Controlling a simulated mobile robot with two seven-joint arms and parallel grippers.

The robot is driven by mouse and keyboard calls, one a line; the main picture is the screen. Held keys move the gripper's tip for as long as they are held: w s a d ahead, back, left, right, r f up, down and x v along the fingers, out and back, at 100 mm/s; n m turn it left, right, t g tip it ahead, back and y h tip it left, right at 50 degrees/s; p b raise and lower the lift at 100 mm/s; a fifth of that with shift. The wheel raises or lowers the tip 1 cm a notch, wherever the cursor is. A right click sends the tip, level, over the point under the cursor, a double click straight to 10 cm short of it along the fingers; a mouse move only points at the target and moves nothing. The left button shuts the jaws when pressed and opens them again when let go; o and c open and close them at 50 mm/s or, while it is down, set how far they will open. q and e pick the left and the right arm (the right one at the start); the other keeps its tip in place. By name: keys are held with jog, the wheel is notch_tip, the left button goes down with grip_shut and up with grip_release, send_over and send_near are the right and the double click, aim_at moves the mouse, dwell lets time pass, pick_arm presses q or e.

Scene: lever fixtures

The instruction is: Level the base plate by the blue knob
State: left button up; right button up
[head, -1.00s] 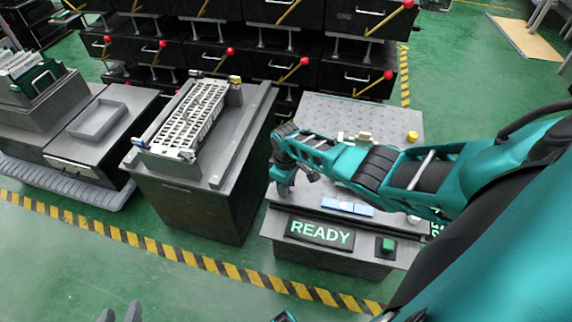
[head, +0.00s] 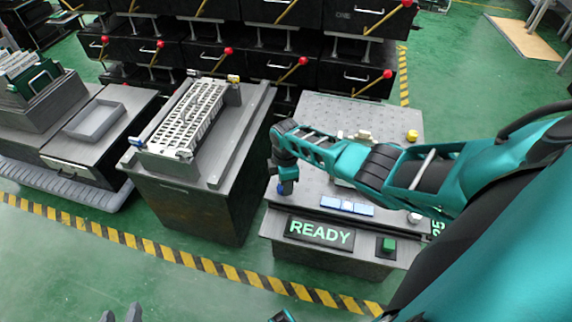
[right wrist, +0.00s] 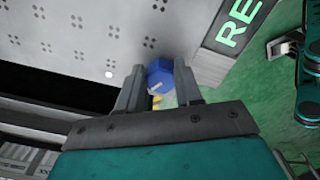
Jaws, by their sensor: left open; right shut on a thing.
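The grey base plate (head: 385,118) with small holes lies on the right bench; its tilt is hard to judge. The blue knob (head: 284,188) is at its front left corner, largely covered by my right gripper (head: 285,184) in the head view. In the right wrist view the blue knob (right wrist: 158,73) sits between the two fingers of my right gripper (right wrist: 158,82), which is shut on it. A blue and white bar (head: 347,206) lies near the plate's front edge. My left gripper (head: 122,313) is open and empty at the bottom edge, partly out of frame.
A yellow knob (head: 412,136) is at the plate's right side and a whitish knob (head: 414,217) at its front right. A READY sign (head: 319,233) and a green button (head: 387,245) are on the bench front. A bench with a white rack (head: 190,118) stands left.

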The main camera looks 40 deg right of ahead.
jog(key=shift+n, duration=0.3)
pick_arm(q)
jog(key=shift+a, duration=0.15)
pick_arm(e)
jog(key=o, duration=1)
jog(key=shift+o, duration=0.2)
pick_arm(q)
jog(key=r+p, duration=0.1)
jog(key=p, duration=0.1)
jog(key=r+p, duration=0.1)
jog(key=p, duration=0.1)
jog(key=a+r+p, duration=0.1)
jog(key=r+p, duration=0.1)
jog(key=shift+s, duration=0.4)
pick_arm(e)
notch_tip(320, 180, up, 13)
pick_arm(q)
jog(key=shift+w+r, duration=0.1)
